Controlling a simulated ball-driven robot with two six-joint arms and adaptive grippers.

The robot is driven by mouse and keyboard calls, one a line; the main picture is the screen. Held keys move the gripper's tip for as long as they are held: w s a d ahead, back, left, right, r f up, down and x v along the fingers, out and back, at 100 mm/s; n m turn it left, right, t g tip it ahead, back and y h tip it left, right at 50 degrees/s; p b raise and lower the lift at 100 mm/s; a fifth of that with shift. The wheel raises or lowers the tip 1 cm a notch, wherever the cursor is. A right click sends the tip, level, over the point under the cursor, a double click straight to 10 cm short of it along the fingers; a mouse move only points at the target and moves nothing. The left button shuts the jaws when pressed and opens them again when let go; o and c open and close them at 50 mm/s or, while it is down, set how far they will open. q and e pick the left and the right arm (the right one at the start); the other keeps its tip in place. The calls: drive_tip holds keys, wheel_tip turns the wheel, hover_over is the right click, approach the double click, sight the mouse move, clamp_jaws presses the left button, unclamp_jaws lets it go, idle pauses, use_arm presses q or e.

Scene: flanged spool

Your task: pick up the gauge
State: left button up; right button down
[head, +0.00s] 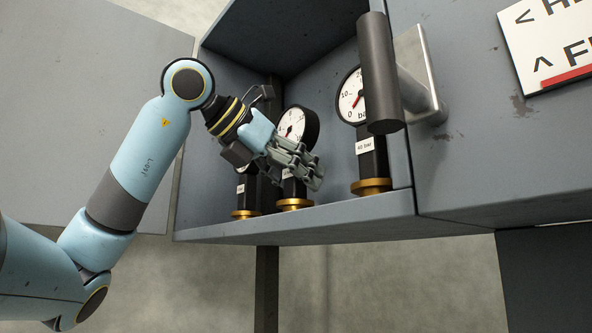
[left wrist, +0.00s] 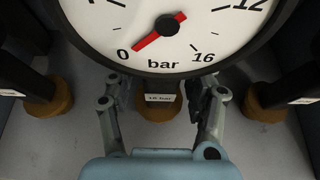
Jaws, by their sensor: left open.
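Three gauges stand in a row in an open grey cabinet. The middle gauge (head: 296,124) has a white dial, a red needle, a black stem and a brass foot. In the left wrist view its dial (left wrist: 165,27) reads 0 to 16 bar, with a "16 bar" label on the stem. My left gripper (head: 309,172) is open in front of this stem. In the left wrist view its fingers (left wrist: 157,88) lie on either side of the stem, below the dial; I cannot tell whether they touch it. My right gripper is not in view.
The right gauge (head: 372,158) is labelled 40 bar; a dark cylindrical handle (head: 379,75) partly covers its dial. The left gauge's brass foot (head: 245,213) shows, but my gripper hides most of its dial. The cabinet shelf (head: 340,226) has a front edge; side walls enclose it.

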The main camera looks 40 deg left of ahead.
use_arm(q)
drive_tip(key=shift+w, duration=0.15)
drive_tip(key=shift+s, duration=0.2)
drive_tip(key=c, duration=0.3)
clamp_jaws()
drive_tip(key=shift+w, duration=0.1)
